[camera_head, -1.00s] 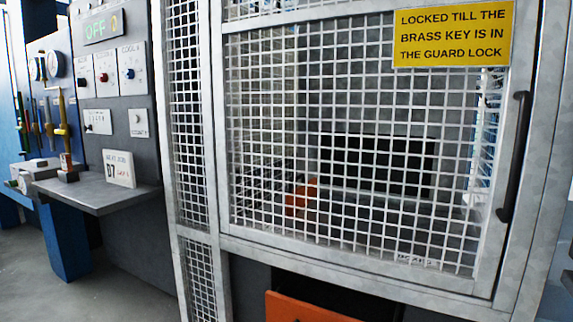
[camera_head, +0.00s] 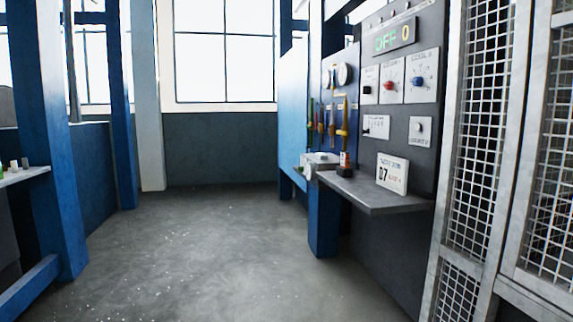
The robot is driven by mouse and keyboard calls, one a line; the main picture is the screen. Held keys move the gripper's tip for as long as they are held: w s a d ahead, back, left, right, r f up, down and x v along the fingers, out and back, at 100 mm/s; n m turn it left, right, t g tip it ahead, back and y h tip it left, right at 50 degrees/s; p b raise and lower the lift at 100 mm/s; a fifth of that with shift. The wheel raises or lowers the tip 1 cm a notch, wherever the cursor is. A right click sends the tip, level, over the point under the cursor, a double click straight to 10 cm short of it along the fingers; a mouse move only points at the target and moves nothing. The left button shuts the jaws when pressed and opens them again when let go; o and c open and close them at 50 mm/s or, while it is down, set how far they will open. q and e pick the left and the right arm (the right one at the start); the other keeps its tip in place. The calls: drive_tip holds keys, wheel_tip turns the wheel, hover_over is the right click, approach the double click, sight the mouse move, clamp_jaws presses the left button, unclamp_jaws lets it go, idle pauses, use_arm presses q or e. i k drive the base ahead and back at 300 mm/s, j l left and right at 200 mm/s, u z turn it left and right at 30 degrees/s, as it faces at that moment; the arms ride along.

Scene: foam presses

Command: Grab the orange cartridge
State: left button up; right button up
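I see no thing that I can clearly name as the orange cartridge. A small red-orange upright piece with a dark base (camera_head: 345,164) stands on the grey shelf (camera_head: 375,196) of the control panel at the right. It is too small to tell what it is. Several coloured handles, one of them yellow-orange (camera_head: 343,122), hang on a blue board left of the panel. Neither of my grippers is in view.
A mesh guard (camera_head: 470,150) stands at the right edge. Blue posts and a bench (camera_head: 22,176) with small items stand at the left. The grey floor (camera_head: 200,250) between is clear up to the windowed wall.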

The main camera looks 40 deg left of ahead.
sight(345, 159)
drive_tip(key=u, duration=1)
drive_tip(key=i+j+z, duration=0.2)
drive_tip(key=i+j, duration=0.7)
drive_tip(key=i, duration=0.4)
drive_tip(key=i+j+z, duration=0.15)
drive_tip(key=i+j, duration=1)
drive_tip(key=i+l, duration=0.05)
drive_tip(key=i, duration=0.05)
